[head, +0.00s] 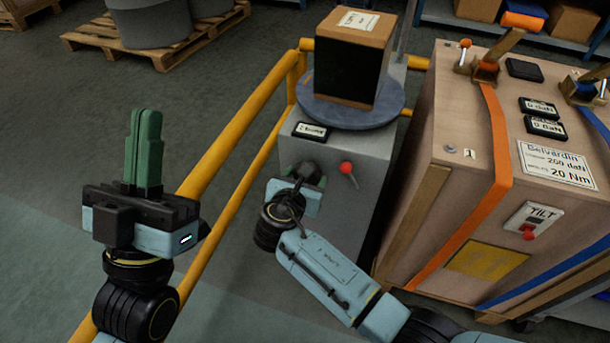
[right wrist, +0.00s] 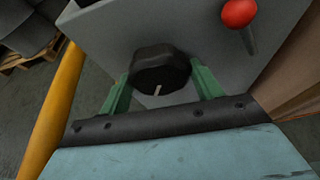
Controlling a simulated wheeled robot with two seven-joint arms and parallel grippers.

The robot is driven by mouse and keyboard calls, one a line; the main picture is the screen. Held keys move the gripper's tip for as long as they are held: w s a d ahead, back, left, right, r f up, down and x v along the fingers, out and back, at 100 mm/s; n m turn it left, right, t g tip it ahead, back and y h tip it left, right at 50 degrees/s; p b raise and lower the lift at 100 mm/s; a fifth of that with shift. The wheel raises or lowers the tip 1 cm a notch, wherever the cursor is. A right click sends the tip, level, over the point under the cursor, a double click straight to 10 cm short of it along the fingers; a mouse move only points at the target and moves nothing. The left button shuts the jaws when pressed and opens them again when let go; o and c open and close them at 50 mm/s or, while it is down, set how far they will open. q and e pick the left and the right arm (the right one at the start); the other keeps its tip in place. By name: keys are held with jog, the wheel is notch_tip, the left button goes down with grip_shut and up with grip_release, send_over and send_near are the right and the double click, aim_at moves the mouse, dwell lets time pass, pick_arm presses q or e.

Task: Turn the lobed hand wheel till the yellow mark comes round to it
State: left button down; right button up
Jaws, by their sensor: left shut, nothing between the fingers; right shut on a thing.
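The lobed hand wheel (right wrist: 160,66) is a dark, thick knob on the front of a grey cabinet (head: 341,200). In the right wrist view a short pale line shows on the wheel's lower edge. My right gripper (right wrist: 161,80) has its green fingers on either side of the wheel, shut on it. In the head view my right gripper (head: 308,176) is at the cabinet front and largely hides the wheel. I cannot make out a separate yellow mark beside the wheel. My left gripper (head: 146,115) is shut and empty, pointing up, left of the yellow rail.
A red-knobbed lever (head: 346,168) sticks out right of the wheel; its red ball also shows in the right wrist view (right wrist: 239,13). A box (head: 351,60) stands on a round plate (head: 390,112) atop the cabinet. A yellow rail (head: 228,143) runs left; a strapped crate (head: 455,180) stands close right.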

pick_arm(q)
jog(key=shift+w+d+f+g+y+p, duration=0.25)
jog(key=shift+w+f+g+p, duration=0.45)
jog(key=shift+g, duration=0.3)
jog(key=shift+w+d+f+g+y+p, duration=0.15)
jog(key=shift+w+f+g+y+p, duration=0.2)
jog(key=shift+w+g, duration=0.55)
pick_arm(e)
jog(key=shift+d+f+m+t+y, duration=0.1)
jog(key=shift+m+t+y, duration=0.15)
jog(key=shift+m+y, duration=0.6)
jog(key=shift+m+t+y, duration=0.25)
jog(key=shift+m+y, duration=0.1)
jog(key=shift+m, duration=0.9)
pick_arm(q)
jog(key=shift+s, duration=0.15)
pick_arm(e)
jog(key=o, duration=1)
jog(key=shift+c, duration=0.2)
jog(key=shift+s, duration=0.15)
